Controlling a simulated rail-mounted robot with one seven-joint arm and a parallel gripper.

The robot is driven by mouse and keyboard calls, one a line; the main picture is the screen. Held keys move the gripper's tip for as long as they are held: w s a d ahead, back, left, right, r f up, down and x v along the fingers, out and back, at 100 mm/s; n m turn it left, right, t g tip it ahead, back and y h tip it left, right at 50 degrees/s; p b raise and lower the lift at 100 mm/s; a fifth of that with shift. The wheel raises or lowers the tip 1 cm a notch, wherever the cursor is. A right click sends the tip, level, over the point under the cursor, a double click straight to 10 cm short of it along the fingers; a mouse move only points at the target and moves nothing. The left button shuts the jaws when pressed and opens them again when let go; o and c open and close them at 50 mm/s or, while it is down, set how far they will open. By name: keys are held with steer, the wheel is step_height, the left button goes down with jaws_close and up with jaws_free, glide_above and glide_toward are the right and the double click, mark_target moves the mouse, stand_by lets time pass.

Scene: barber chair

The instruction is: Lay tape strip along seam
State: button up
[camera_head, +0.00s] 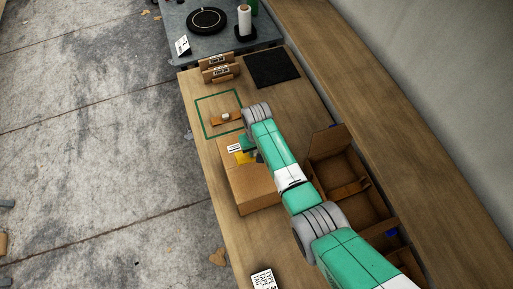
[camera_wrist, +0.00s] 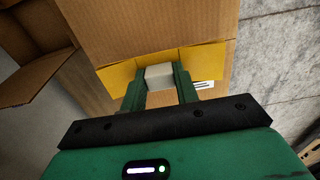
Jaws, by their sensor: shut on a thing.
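A closed cardboard box (camera_head: 245,185) stands on the wooden bench; its face fills the upper middle of the wrist view (camera_wrist: 140,30). A yellow tape strip (camera_wrist: 205,57) lies across the box near an edge, with a pale block (camera_wrist: 159,77) at its middle. My gripper (camera_wrist: 159,82) is shut on this block, one green finger on each side. In the head view the yellow strip (camera_head: 243,157) shows partly beside my arm. The fingers hide part of the strip, and I cannot tell whether it touches the box all along. The seam is not clearly visible.
A brown piece with a pale block (camera_head: 226,117) lies inside a green outlined square (camera_head: 206,101). Small cardboard holders (camera_head: 219,68) and a black mat (camera_head: 272,69) lie beyond. An open cardboard box (camera_head: 345,185) stands right of my arm. A label card (camera_head: 263,279) lies in front.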

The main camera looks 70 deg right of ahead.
steer(key=shift+f+b, duration=1.75)
steer(key=shift+f, duration=0.6)
steer(key=o, duration=1)
step_height(320, 180, up, 8)
steer(key=shift+f+p, duration=0.1)
steer(key=shift+p, duration=0.35)
steer(key=shift+w, duration=0.1)
